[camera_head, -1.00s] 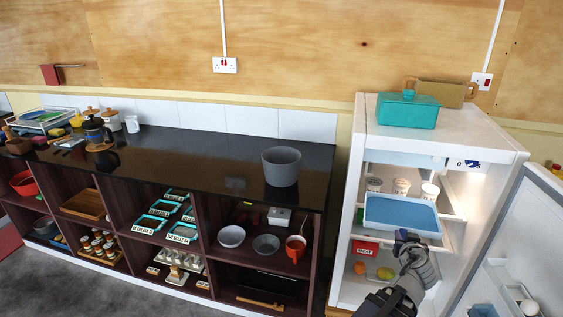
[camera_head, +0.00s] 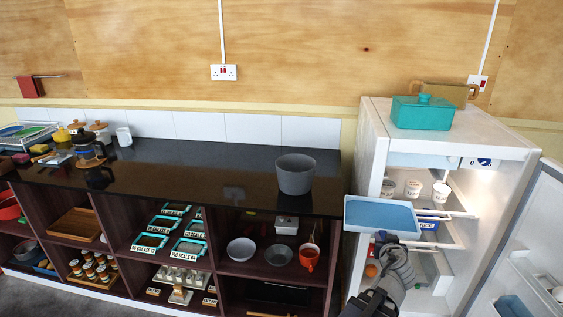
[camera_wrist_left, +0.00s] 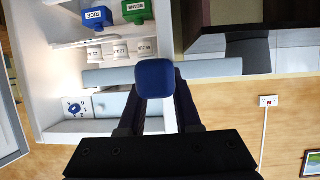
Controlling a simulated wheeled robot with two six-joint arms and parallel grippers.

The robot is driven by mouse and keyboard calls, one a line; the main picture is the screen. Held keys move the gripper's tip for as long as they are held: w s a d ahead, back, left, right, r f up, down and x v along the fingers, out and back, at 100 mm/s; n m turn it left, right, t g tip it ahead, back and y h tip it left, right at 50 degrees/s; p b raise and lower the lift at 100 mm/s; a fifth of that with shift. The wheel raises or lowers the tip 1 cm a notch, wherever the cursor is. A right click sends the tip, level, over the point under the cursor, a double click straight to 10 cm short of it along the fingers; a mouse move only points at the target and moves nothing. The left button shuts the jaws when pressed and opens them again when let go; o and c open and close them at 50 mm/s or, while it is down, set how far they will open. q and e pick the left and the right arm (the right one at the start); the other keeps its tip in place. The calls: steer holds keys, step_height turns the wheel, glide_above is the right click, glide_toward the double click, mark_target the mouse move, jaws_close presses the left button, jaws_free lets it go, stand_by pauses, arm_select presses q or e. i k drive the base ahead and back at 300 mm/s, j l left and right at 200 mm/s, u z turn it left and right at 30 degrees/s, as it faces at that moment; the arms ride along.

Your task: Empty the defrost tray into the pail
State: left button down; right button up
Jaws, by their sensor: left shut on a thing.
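The defrost tray (camera_head: 382,216) is pale-rimmed with a flat blue surface inside, and looks about level. My left gripper (camera_head: 384,240) is shut on its near side and holds it in front of the open fridge's left edge. In the left wrist view the tray (camera_wrist_left: 105,77) is a pale bar seen edge-on, with a dark blue block between the fingers of my left gripper (camera_wrist_left: 156,98). The grey pail (camera_head: 296,175) stands upright on the dark counter, left of the tray and apart from it. My right gripper is not in view.
The white fridge (camera_head: 375,135) stands open, its door (camera_head: 520,250) at right, with several white cups and a blue-labelled box inside. A teal lidded box (camera_head: 422,112) sits on top. The dark counter (camera_head: 220,165) is clear left of the pail; shelves below hold bowls and a red mug.

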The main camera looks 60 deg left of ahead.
mark_target(295, 175)
steer(key=k+j, duration=0.35)
steer(key=j, duration=0.15)
steer(key=k+j, duration=0.75)
steer(key=j, duration=0.2)
